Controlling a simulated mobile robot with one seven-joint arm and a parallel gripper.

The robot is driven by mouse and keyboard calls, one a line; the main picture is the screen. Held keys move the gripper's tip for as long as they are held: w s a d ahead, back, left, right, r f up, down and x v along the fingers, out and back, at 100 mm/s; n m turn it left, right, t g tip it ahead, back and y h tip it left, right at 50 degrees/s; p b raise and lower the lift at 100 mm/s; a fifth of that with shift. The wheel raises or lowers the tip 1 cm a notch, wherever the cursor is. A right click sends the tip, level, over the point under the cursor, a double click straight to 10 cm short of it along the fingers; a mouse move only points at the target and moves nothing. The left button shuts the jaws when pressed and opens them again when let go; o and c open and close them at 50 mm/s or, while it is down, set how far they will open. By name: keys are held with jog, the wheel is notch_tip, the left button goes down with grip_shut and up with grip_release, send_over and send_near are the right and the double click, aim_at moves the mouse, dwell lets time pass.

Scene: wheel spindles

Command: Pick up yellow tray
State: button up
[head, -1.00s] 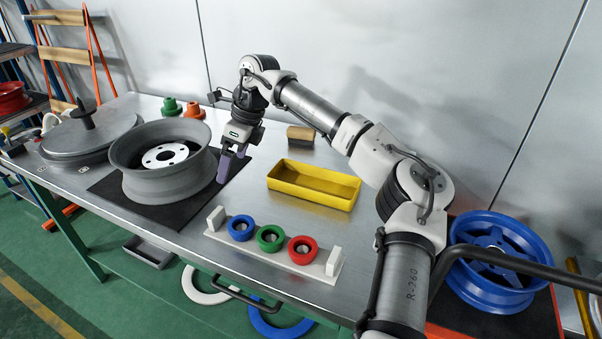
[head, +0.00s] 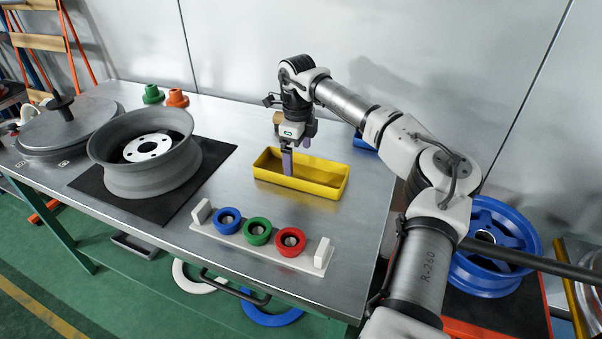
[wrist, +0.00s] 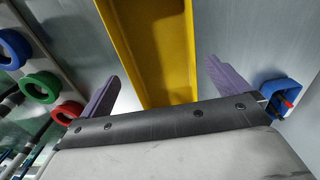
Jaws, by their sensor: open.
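The yellow tray (head: 330,187) is a long, shallow open box on the metal bench, behind the ring rack. It looks empty in the head view. My gripper (head: 296,160) is over the left half of the tray, pointing down, with purple fingers apart. The near finger hides part of the tray. In the wrist view my gripper (wrist: 165,88) is open and the yellow tray (wrist: 150,40) runs lengthwise between the fingers, with a gap on each side. I see no contact, but the fingertip height is hard to judge.
A white rack (head: 262,244) with blue, green and red rings stands in front. A grey wheel rim (head: 150,165) on a black mat (head: 190,195) is at left. A blue bin (head: 364,143) is behind the tray, partly hidden by my arm. Bare bench surrounds the tray.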

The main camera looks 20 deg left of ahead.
aim_at(301, 176)
jog(key=f, duration=0.2)
jog(key=d+f+p, duration=0.1)
jog(key=shift+f, duration=0.35)
jog(key=shift+a+f, duration=0.1)
jog(key=shift+f, duration=0.5)
jog(key=c, duration=0.7)
jog(key=shift+r, duration=0.1)
